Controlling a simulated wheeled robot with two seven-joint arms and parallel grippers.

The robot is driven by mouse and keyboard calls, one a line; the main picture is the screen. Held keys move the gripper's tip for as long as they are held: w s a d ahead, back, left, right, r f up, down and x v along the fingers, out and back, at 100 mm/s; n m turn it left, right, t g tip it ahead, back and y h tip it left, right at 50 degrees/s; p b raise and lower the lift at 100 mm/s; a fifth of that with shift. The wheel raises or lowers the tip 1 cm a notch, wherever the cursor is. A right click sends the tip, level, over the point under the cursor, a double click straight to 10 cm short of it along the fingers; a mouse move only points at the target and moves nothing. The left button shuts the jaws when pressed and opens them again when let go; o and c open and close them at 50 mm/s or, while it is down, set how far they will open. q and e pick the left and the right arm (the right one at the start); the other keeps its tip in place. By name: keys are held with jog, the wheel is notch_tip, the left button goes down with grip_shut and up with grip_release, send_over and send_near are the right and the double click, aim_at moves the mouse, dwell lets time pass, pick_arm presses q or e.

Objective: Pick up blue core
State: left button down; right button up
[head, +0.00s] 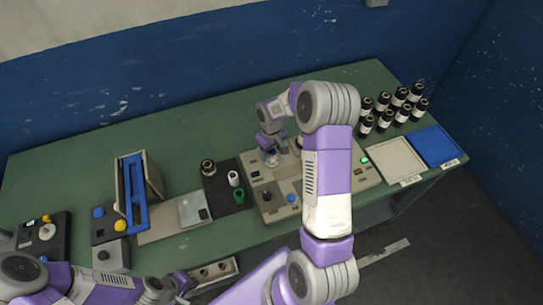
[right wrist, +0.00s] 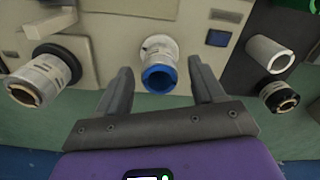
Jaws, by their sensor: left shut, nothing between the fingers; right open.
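The blue core (right wrist: 159,78) shows as a blue ring at the near end of a white cylinder on the beige machine, in the right wrist view. In the head view it is a small blue spot (head: 272,158) below my right gripper (head: 271,143). My right gripper is open, with one finger on each side of the blue core in the right wrist view. I see gaps beside both fingers, and cannot tell how far the tips are in depth. My left gripper (head: 184,281) is shut and empty at the table's front edge, away from the core.
A white core (head: 233,179), a green core (head: 239,196) and a dark roll (head: 208,167) stand on a black mat left of the machine (head: 262,202). Several dark bottles (head: 383,101) stand at the back right, behind a beige tray (head: 394,160) and a blue tray (head: 437,145).

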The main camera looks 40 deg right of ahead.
notch_tip(320, 180, down, 2)
jog(key=shift+f, duration=0.15)
jog(key=c, duration=1.1)
